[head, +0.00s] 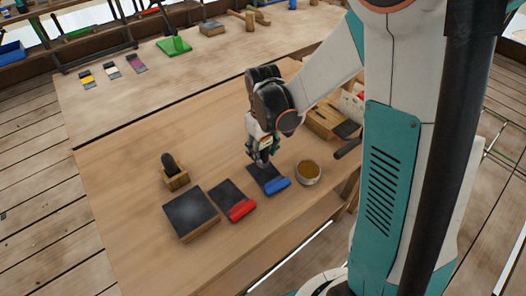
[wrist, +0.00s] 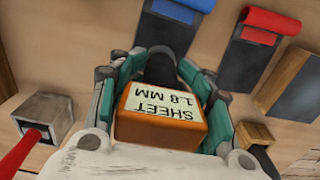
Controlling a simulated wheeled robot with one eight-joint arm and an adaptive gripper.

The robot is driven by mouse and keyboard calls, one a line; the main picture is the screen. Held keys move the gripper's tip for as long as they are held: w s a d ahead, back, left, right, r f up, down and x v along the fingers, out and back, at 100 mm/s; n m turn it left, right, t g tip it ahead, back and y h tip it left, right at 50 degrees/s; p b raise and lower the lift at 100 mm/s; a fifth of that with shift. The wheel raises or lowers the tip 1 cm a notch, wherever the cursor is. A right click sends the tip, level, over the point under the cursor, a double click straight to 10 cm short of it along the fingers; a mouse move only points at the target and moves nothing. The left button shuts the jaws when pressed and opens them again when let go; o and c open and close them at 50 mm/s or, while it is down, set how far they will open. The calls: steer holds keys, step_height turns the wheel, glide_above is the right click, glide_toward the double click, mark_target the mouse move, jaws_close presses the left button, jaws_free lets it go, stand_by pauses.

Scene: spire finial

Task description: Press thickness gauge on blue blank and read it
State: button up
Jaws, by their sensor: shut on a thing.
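My gripper (head: 262,155) is shut on the thickness gauge, an orange block (wrist: 160,130) with a dark rounded end. Its pale label faces the wrist camera upside down and reads "SHEET 1.8 MM". The blue blank (head: 267,178), a dark sheet with a blue rolled end, lies on the bench below the gripper. In the wrist view the blue blank (wrist: 165,35) is just beyond the gauge's dark end. The gripper is over the blank's far, dark end in the head view. The gauge's contact face is hidden, so I cannot tell whether it touches the sheet.
A red-ended blank (head: 236,203) and a dark-topped block (head: 190,213) lie to the left. A small wooden holder (head: 174,179) with a dark piece stands behind them. A round bowl (head: 308,173) is close on the right. The bench's left middle is clear.

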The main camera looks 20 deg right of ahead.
mark_target(263, 157)
steer(key=shift+r+p, duration=0.35)
steer(key=shift+r, duration=0.4)
steer(key=shift+f, duration=0.25)
stand_by(0.3)
steer(key=shift+f+b, duration=2.05)
steer(key=shift+f, duration=0.15)
steer(key=o, duration=1.3)
steer(key=shift+o, duration=0.2)
steer(key=shift+r, duration=0.15)
